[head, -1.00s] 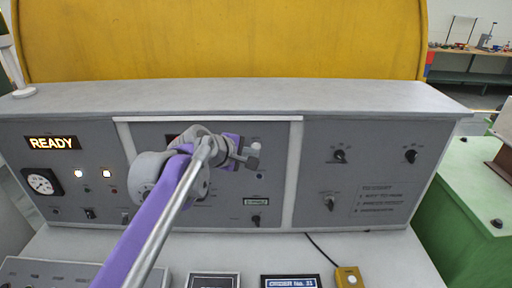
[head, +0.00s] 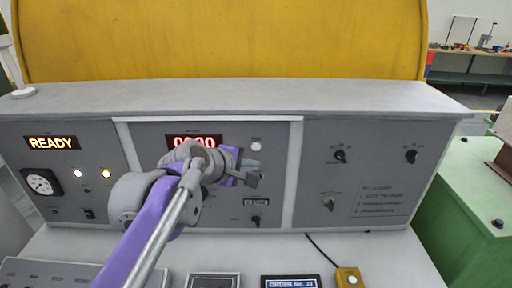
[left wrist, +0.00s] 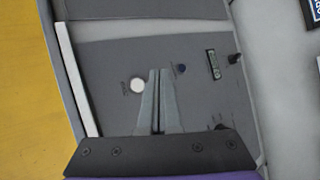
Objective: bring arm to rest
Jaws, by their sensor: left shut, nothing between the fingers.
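My left gripper (head: 252,172) is shut and empty in front of the middle section of the grey control panel (head: 275,205). In the left wrist view its closed fingers (left wrist: 158,100) point at the panel face, between a white round button (left wrist: 137,85) and a small dark blue button (left wrist: 181,69). I cannot tell whether the fingertips touch the panel. My purple and grey left arm reaches in from the bottom left and hides part of the middle section. My right gripper is not in view.
The panel has a lit READY display (head: 51,143), a gauge (head: 41,182), a red digit display (head: 194,141) and several knobs. On the ledge below lie an order display (head: 291,282) and a yellow box (head: 348,277) with a cable. A green machine (head: 468,195) stands at right.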

